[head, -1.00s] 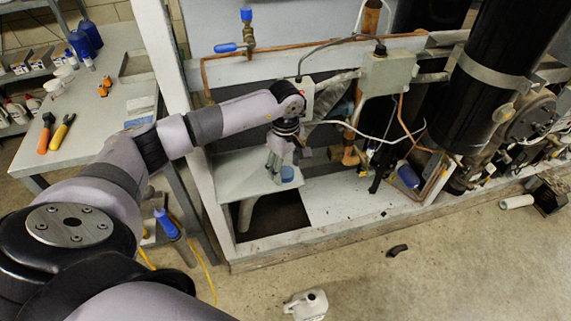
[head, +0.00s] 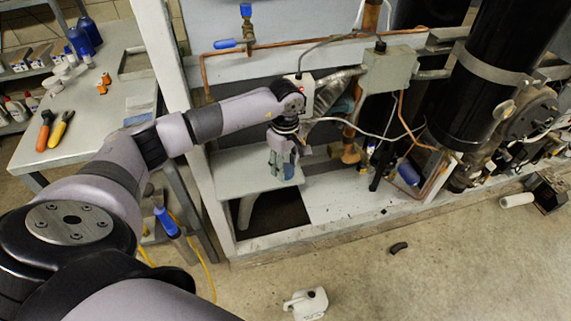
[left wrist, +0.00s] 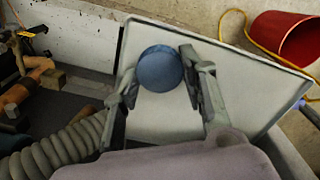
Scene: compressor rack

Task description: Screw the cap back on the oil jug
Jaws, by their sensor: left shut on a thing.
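A blue round cap (left wrist: 160,68) shows from above in the left wrist view, between the two fingers of my left gripper (left wrist: 159,75). In the head view, my left gripper (head: 282,165) points down at the grey shelf (head: 240,180) in the rack, shut on the blue cap (head: 289,170). Its fingers partly hide the cap there, and I cannot tell whether the cap touches the shelf. A white jug (head: 306,304) stands on the floor in front of the rack, with a dark spot at its top. My right gripper is not in view.
A bench (head: 95,125) with orange and yellow handled tools stands at the left. Pipes, a grey box (head: 390,72) and a large black cylinder (head: 490,60) crowd the rack on the right. A red bucket (left wrist: 288,38) shows in the left wrist view. The floor in front is mostly clear.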

